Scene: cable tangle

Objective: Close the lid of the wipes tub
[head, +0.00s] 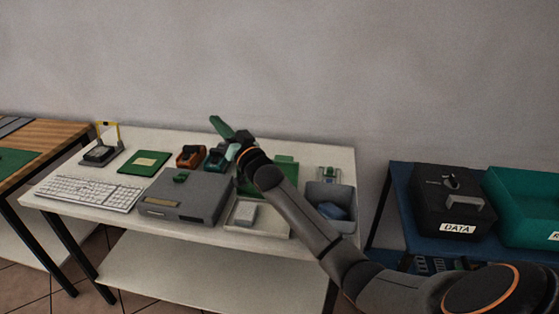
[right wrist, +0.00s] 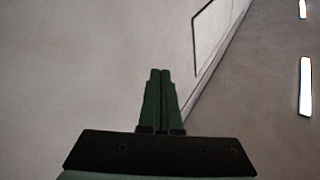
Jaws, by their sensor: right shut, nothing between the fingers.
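My right gripper (head: 222,127) is shut and empty. It is raised above the back of the white table, its green fingers pointing up and left. In the right wrist view its two fingers (right wrist: 162,100) lie together against a plain background. A green box-like thing (head: 286,172) stands behind my right forearm, which hides much of it. It may be the wipes tub with its lid up, but I cannot tell for sure. My left gripper is not in view.
The white table (head: 180,142) holds a keyboard (head: 90,192), a grey case (head: 185,198), a shallow tray (head: 272,228) with a pale block, and a grey bin (head: 345,194) with a blue item. A black DATA box (head: 440,200) and a teal crate (head: 525,200) stand right.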

